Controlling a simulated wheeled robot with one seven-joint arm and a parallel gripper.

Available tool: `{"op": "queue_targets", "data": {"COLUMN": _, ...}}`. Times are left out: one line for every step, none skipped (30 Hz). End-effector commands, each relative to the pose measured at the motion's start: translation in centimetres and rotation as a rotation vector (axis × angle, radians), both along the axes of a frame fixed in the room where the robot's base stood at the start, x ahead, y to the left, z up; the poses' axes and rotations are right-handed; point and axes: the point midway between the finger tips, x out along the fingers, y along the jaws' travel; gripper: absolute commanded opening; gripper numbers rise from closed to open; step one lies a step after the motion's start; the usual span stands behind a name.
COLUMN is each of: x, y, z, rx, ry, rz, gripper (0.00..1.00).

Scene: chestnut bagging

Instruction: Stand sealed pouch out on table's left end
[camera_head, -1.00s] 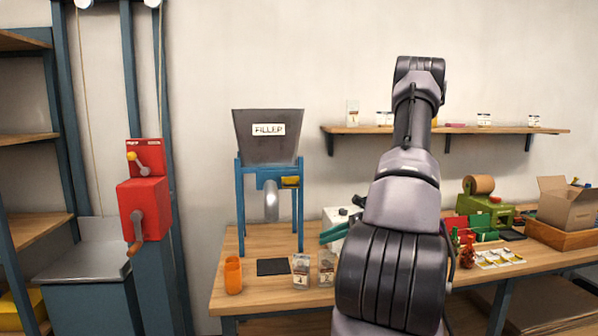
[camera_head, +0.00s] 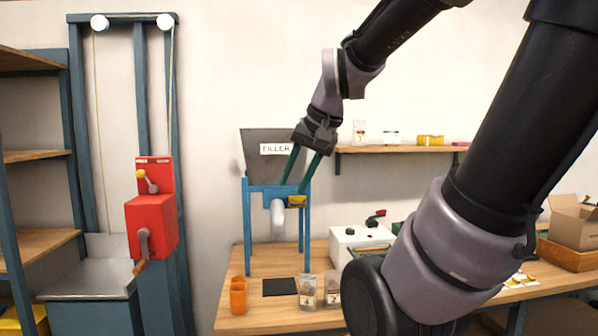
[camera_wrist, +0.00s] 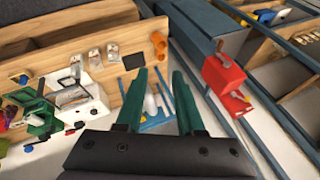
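Two small clear pouches with pale labels and dark contents stand side by side near the front edge of the table's left part, a left pouch (camera_head: 307,291) and a right pouch (camera_head: 332,290). Which one is sealed I cannot tell. They also show small in the wrist view, as the nearer pouch (camera_wrist: 112,51) and the farther pouch (camera_wrist: 95,59). My gripper (camera_head: 293,188) is raised in front of the filler, well above the table and apart from the pouches. Its green fingers (camera_wrist: 160,73) are spread with nothing between them.
The blue-framed filler (camera_head: 247,235) stands behind. A red crank box (camera_head: 152,226) is farther left.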

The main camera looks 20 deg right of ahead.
Motion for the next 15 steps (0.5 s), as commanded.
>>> {"op": "queue_targets", "data": {"x": -1.0, "y": 0.3, "z": 0.7, "rx": -0.028, "ry": -0.046, "rz": 0.032, "gripper": 0.37}}
{"op": "queue_targets", "data": {"x": -1.4, "y": 0.4, "z": 1.0, "rx": -0.042, "ry": -0.067, "rz": 0.045, "gripper": 0.37}}
{"op": "queue_targets", "data": {"x": -1.9, "y": 0.4, "z": 1.3, "rx": -0.059, "ry": -0.091, "rz": 0.062, "gripper": 0.37}}
{"op": "queue_targets", "data": {"x": -2.2, "y": 0.5, "z": 1.5, "rx": -0.069, "ry": -0.105, "rz": 0.071, "gripper": 0.37}}
{"op": "queue_targets", "data": {"x": -2.4, "y": 0.5, "z": 1.7, "rx": -0.077, "ry": -0.119, "rz": 0.078, "gripper": 0.37}}
{"op": "queue_targets", "data": {"x": -2.7, "y": 0.5, "z": 1.8, "rx": -0.085, "ry": -0.129, "rz": 0.085, "gripper": 0.37}}
{"op": "queue_targets", "data": {"x": -2.8, "y": 0.5, "z": 1.8, "rx": -0.090, "ry": -0.136, "rz": 0.089, "gripper": 0.37}}
{"op": "queue_targets", "data": {"x": -2.9, "y": 0.5, "z": 1.9, "rx": -0.093, "ry": -0.141, "rz": 0.092, "gripper": 0.37}}
{"op": "queue_targets", "data": {"x": -2.9, "y": 0.5, "z": 1.9, "rx": -0.095, "ry": -0.143, "rz": 0.094, "gripper": 0.37}}
{"op": "queue_targets", "data": {"x": -3.0, "y": 0.5, "z": 1.9, "rx": -0.096, "ry": -0.144, "rz": 0.095, "gripper": 0.37}}
{"op": "queue_targets", "data": {"x": -2.9, "y": 0.5, "z": 1.9, "rx": -0.096, "ry": -0.144, "rz": 0.095, "gripper": 0.37}}
{"op": "queue_targets", "data": {"x": -2.9, "y": 0.5, "z": 1.9, "rx": -0.096, "ry": -0.144, "rz": 0.095, "gripper": 0.37}}
{"op": "queue_targets", "data": {"x": -2.9, "y": 0.5, "z": 1.9, "rx": -0.095, "ry": -0.144, "rz": 0.094, "gripper": 0.37}}
{"op": "queue_targets", "data": {"x": -2.9, "y": 0.5, "z": 1.9, "rx": -0.095, "ry": -0.143, "rz": 0.094, "gripper": 0.37}}
{"op": "queue_targets", "data": {"x": -2.9, "y": 0.5, "z": 1.9, "rx": -0.095, "ry": -0.143, "rz": 0.094, "gripper": 0.37}}
